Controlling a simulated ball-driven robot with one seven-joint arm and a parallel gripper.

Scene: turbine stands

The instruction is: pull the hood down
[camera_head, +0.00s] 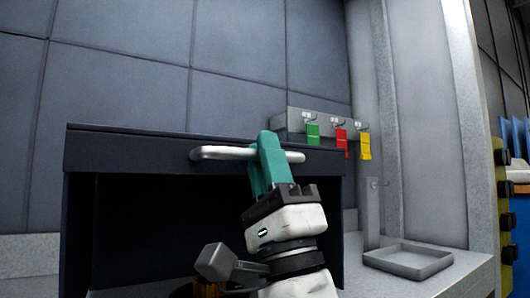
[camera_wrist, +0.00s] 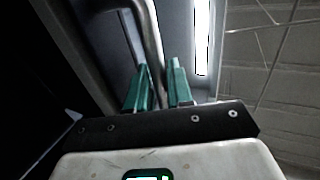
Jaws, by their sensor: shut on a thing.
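The hood (camera_head: 115,148) is a dark blue box front in the head view, with a dark opening below its front edge. A light metal bar handle (camera_head: 222,153) runs across that front edge. My gripper (camera_head: 268,145) has teal fingers and is shut on the handle, right of its middle. The fingers hide part of the bar. In the wrist view the handle (camera_wrist: 152,40) passes between the two teal fingers (camera_wrist: 158,88). The inside of the opening is too dark to make out.
Green (camera_head: 313,134), red (camera_head: 342,141) and yellow (camera_head: 365,145) tags hang on a grey rack (camera_head: 294,121) right of the hood. A shallow grey tray (camera_head: 408,260) sits on the counter at lower right, beside a grey post (camera_head: 373,215). A pale column (camera_head: 462,100) stands further right.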

